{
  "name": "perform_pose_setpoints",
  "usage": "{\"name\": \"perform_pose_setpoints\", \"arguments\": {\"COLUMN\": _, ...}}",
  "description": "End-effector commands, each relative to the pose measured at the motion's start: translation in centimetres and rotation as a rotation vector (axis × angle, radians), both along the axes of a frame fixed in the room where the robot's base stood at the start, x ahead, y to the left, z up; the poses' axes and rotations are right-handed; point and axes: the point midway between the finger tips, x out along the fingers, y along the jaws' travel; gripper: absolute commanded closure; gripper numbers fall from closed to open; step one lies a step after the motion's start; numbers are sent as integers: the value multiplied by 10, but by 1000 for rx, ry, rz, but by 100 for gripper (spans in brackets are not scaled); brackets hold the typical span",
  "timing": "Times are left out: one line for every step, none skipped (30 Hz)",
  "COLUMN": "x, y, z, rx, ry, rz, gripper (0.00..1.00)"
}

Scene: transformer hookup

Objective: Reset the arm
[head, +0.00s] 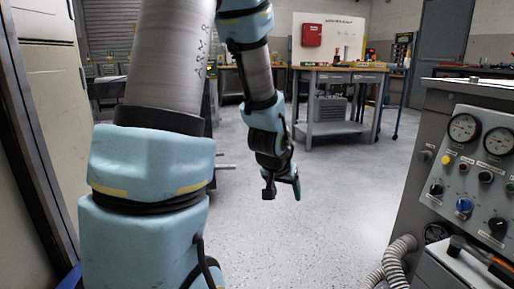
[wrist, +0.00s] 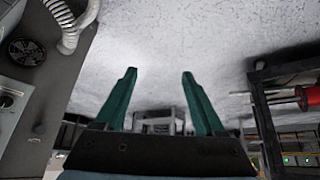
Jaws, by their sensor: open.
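My gripper (head: 283,190) hangs at the end of my arm over the open floor in the head view, pointing down. In the wrist view its two green fingers (wrist: 157,98) are spread wide apart with nothing between them. My arm reaches down from the upper left of the head view, with its blue and grey links bent. The fingertips touch nothing that I can see.
A grey control cabinet (head: 470,165) with gauges and knobs stands at the right, a ribbed hose (head: 396,262) beside it. A workbench (head: 338,100) stands at the back. A beige cabinet (head: 57,110) is at the left. The middle floor (head: 300,235) is clear.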

Motion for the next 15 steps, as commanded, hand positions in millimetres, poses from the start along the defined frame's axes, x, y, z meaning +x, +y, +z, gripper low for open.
{"name": "perform_pose_setpoints", "arguments": {"x": -8, "y": 29, "z": 3, "rx": 31, "ry": 43, "rz": 59, "gripper": 29}}
{"name": "perform_pose_setpoints", "arguments": {"x": -16, "y": 44, "z": 3, "rx": 49, "ry": 76, "rz": 88, "gripper": 29}}
{"name": "perform_pose_setpoints", "arguments": {"x": -26, "y": 62, "z": 4, "rx": 70, "ry": 116, "rz": 125, "gripper": 29}}
{"name": "perform_pose_setpoints", "arguments": {"x": -33, "y": 75, "z": 5, "rx": 82, "ry": 147, "rz": 151, "gripper": 29}}
{"name": "perform_pose_setpoints", "arguments": {"x": -42, "y": 86, "z": 6, "rx": 91, "ry": 177, "rz": 176, "gripper": 29}}
{"name": "perform_pose_setpoints", "arguments": {"x": -53, "y": 100, "z": 7, "rx": 104, "ry": 218, "rz": 208, "gripper": 29}}
{"name": "perform_pose_setpoints", "arguments": {"x": -62, "y": 109, "z": 8, "rx": 109, "ry": 247, "rz": 232, "gripper": 29}}
{"name": "perform_pose_setpoints", "arguments": {"x": -71, "y": 118, "z": 9, "rx": 115, "ry": 278, "rz": 254, "gripper": 29}}
{"name": "perform_pose_setpoints", "arguments": {"x": -84, "y": 129, "z": 11, "rx": 119, "ry": 319, "rz": 283, "gripper": 29}}
{"name": "perform_pose_setpoints", "arguments": {"x": -93, "y": 136, "z": 12, "rx": 121, "ry": 349, "rz": 303, "gripper": 29}}
{"name": "perform_pose_setpoints", "arguments": {"x": -103, "y": 143, "z": 14, "rx": 120, "ry": 380, "rz": 325, "gripper": 29}}
{"name": "perform_pose_setpoints", "arguments": {"x": -114, "y": 149, "z": 20, "rx": 120, "ry": 414, "rz": 342, "gripper": 29}}
{"name": "perform_pose_setpoints", "arguments": {"x": -111, "y": 146, "z": 32, "rx": 122, "ry": 408, "rz": 333, "gripper": 29}}
{"name": "perform_pose_setpoints", "arguments": {"x": -110, "y": 145, "z": 39, "rx": 123, "ry": 406, "rz": 331, "gripper": 29}}
{"name": "perform_pose_setpoints", "arguments": {"x": -110, "y": 145, "z": 47, "rx": 123, "ry": 407, "rz": 329, "gripper": 29}}
